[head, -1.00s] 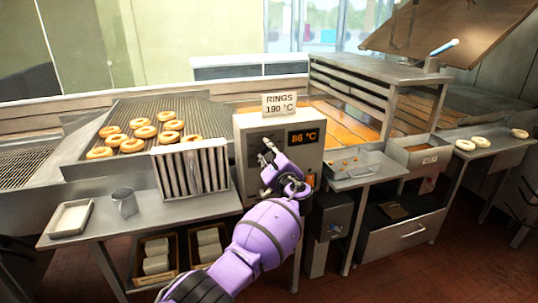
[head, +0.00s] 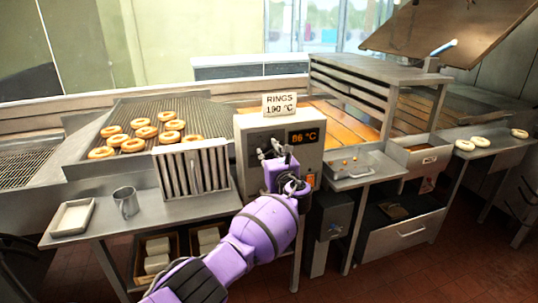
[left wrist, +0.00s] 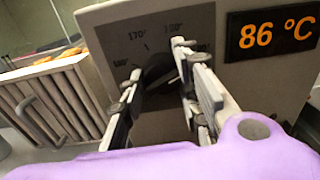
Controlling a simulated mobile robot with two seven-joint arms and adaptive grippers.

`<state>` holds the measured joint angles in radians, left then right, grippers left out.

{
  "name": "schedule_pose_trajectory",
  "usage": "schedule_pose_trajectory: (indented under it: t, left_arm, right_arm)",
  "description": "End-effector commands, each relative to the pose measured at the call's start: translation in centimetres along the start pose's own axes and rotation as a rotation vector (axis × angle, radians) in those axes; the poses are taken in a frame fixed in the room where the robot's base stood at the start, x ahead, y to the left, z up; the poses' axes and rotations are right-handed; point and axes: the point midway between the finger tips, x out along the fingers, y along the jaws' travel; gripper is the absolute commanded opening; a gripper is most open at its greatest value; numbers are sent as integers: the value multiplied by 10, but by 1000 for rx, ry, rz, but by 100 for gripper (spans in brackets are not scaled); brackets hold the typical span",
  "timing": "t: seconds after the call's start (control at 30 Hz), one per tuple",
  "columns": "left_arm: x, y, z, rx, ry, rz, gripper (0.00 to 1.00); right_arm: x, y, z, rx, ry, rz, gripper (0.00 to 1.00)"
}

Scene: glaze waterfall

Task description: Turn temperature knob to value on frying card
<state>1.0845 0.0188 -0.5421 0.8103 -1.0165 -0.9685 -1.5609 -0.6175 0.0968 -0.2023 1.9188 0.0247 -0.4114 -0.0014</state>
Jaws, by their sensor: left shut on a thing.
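The frying card (head: 281,103) stands on top of the control box (head: 245,125) and reads "RINGS 190 °C". The orange display (head: 304,136) on the box's front reads 86 °C; it also shows in the left wrist view (left wrist: 270,34). The dark round temperature knob (left wrist: 160,72) sits on a dial plate with marks around it, one reading 170°. My left gripper (head: 269,150) is at the front of the box. In the left wrist view its fingers (left wrist: 158,80) are shut on the knob, one on each side, partly hiding it and the dial marks. My right gripper is not in view.
A slatted metal rack (head: 190,168) stands just left of the box. A metal mug (head: 125,201) and a white tray (head: 73,217) are on the left shelf. Several rings (head: 145,132) lie on the wire grid behind. A small side table (head: 350,177) is at the right.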

Motion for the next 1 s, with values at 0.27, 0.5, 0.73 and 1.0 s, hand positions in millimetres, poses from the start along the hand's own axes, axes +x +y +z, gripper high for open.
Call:
schedule_pose_trajectory:
  t: [0.27,0.5,0.73,1.0]
  left_arm:
    - [1,8,-11,37,14,15,4]
    - [2,8,-11,38,14,16,4]
    - [2,8,-10,37,12,15,44]
    - [1,5,-6,35,8,10,44]
  right_arm:
    - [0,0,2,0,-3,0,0]
    - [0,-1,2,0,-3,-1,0]
    - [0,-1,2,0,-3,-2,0]
    - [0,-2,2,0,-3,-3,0]
